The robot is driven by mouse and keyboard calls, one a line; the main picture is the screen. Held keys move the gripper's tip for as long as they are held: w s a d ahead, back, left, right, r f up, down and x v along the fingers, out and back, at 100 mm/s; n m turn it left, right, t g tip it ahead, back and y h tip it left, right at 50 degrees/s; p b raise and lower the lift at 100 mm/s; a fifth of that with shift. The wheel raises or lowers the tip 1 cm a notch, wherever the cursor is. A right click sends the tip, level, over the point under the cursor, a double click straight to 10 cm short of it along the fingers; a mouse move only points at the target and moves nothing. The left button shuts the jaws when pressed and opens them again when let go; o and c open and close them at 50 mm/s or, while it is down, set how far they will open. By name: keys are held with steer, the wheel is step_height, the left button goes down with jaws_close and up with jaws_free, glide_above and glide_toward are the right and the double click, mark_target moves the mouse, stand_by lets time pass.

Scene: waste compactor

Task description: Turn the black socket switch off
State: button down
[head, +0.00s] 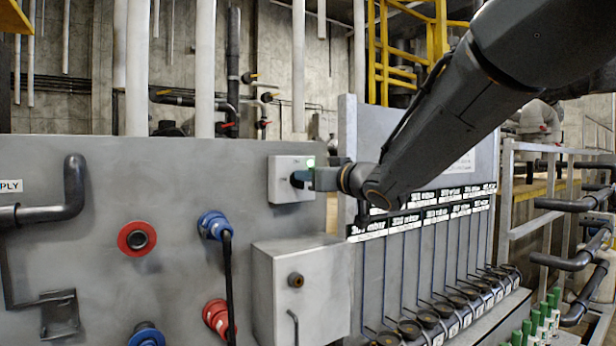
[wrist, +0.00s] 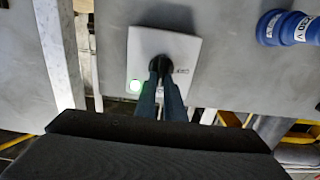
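The black socket switch (head: 298,180) is a round knob on a pale square box (head: 284,190) on the grey panel. In the wrist view the black switch (wrist: 161,62) sits near the middle of the box (wrist: 186,45). A green light (wrist: 134,86) glows at a corner of the box. My gripper (head: 308,179) reaches the switch from the right in the head view. In the wrist view the two dark fingers of my gripper (wrist: 161,72) lie close together with their tips at the knob, seemingly closed around its handle. The fingertips partly hide the knob, so its exact angle is unclear.
Below the box, a blue plug (head: 213,225) with a black cable and a grey cabinet (head: 300,295) stick out from the panel. A red socket (head: 137,239) is farther left. A row of labelled levers (head: 425,270) stands to the right, below my arm.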

steer(key=shift+n, duration=0.3)
steer(key=n+b, duration=0.4)
steer(key=n, duration=0.1)
steer(key=f+n+b, duration=0.1)
steer(key=n+b, duration=0.3)
steer(key=n, duration=0.2)
steer(key=a+n+b, duration=0.1)
steer(key=n+b, duration=0.4)
steer(key=n, duration=0.1)
steer(key=shift+s+f, duration=0.15)
steer(key=shift+s, duration=0.2)
steer(key=shift+n, duration=0.3)
steer(key=c, duration=1.8)
jaws_free()
steer(key=shift+c, duration=0.2)
